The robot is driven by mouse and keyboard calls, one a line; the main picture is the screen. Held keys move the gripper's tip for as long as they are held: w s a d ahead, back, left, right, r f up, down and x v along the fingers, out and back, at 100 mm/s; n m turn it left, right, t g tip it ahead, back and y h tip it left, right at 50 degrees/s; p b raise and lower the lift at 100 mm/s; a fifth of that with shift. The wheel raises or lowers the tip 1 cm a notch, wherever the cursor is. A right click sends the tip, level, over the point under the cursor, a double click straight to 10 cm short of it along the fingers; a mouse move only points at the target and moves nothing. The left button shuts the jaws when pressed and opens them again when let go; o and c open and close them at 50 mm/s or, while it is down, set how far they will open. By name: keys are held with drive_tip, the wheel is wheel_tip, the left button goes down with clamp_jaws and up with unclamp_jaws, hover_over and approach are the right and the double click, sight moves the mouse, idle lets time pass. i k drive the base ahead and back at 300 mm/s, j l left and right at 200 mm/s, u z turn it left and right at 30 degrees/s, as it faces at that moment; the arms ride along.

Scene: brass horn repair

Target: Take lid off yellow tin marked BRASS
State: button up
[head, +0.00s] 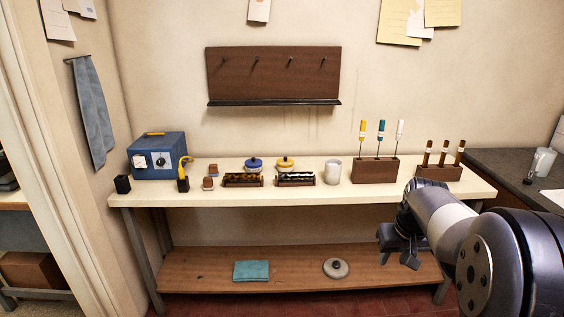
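A small tin with a yellow lid (285,161) stands on the pale bench top, towards the back, left of a white cup. The lid sits on the tin and has a small dark knob. No lettering can be read at this size, and the tin's lower front is partly hidden by a dark rack. A similar tin with a blue lid (253,162) stands just left of it. My gripper (397,261) is in front of the bench at the right, lower than the bench top and well away from the tins. Its two fingers point down, apart, with nothing between them.
Two low racks (295,184) stand before the tins. A white cup (333,172) and a wooden block with upright coloured-handled tools (374,172) stand to the right. A blue box (157,156) is at the left. The lower shelf (300,279) holds a teal cloth and a grey disc.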

sight(284, 161)
drive_tip(key=i+j+u, duration=0.2)
drive_tip(key=i, duration=1.05)
drive_tip(key=i+l+u, duration=0.25)
drive_tip(key=i, duration=1)
